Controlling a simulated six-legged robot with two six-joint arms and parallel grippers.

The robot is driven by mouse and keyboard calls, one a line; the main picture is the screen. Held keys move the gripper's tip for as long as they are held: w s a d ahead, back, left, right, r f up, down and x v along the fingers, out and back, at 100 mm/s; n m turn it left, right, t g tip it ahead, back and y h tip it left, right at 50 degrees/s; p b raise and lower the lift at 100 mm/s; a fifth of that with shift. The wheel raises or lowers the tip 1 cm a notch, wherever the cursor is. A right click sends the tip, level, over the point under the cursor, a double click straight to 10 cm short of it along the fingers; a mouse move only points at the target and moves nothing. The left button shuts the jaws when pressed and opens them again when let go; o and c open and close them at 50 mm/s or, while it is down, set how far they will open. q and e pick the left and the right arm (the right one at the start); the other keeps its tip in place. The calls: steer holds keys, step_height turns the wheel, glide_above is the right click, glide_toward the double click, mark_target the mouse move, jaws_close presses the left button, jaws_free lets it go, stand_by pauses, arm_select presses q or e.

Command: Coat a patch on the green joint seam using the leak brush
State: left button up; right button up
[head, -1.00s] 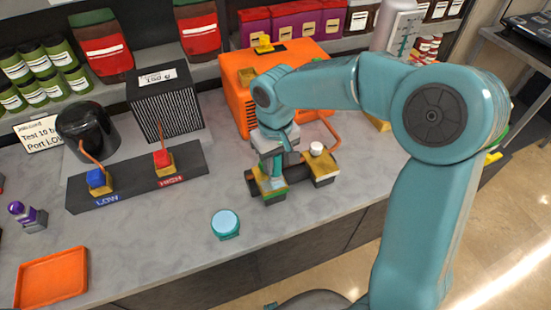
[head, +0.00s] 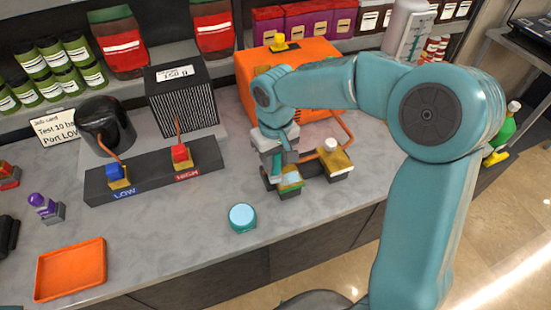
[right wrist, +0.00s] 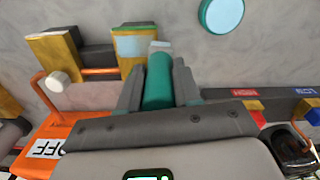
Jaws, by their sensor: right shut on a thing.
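My right gripper (right wrist: 158,88) is shut on the leak brush (right wrist: 158,80), whose teal handle lies between the fingers in the right wrist view. The brush's pale tip points at a brass joint (right wrist: 130,62) with a pale green-teal face beside it. I cannot tell whether the tip touches it. In the head view the right gripper (head: 279,160) is above and against the left side of the same brass joint (head: 290,180), and the brush is mostly hidden. The seam's coating cannot be made out. My left gripper is not in view.
A second brass block (head: 337,163) with a white knob stands right of the joint. An orange machine (head: 250,75) is behind. A round teal tin (head: 243,217), an orange tray (head: 70,270) and a LOW/HIGH port block (head: 150,176) occupy the bench.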

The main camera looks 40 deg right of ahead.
steer(key=shift+s+d+r, duration=0.1)
steer(key=shift+d+r, duration=0.05)
steer(key=shift+r, duration=0.05)
steer(key=shift+d+r+p, duration=0.2)
steer(key=shift+r+p, duration=0.3)
steer(key=shift+p, duration=0.15)
steer(key=shift+a+r+p, duration=0.15)
steer(key=shift+r+p, duration=0.45)
steer(key=shift+r, duration=0.15)
step_height(320, 180, up, 2)
steer(key=shift+r+p, duration=0.15)
steer(key=shift+p, duration=0.75)
steer(key=shift+r+p, duration=0.4)
steer(key=shift+r, duration=0.15)
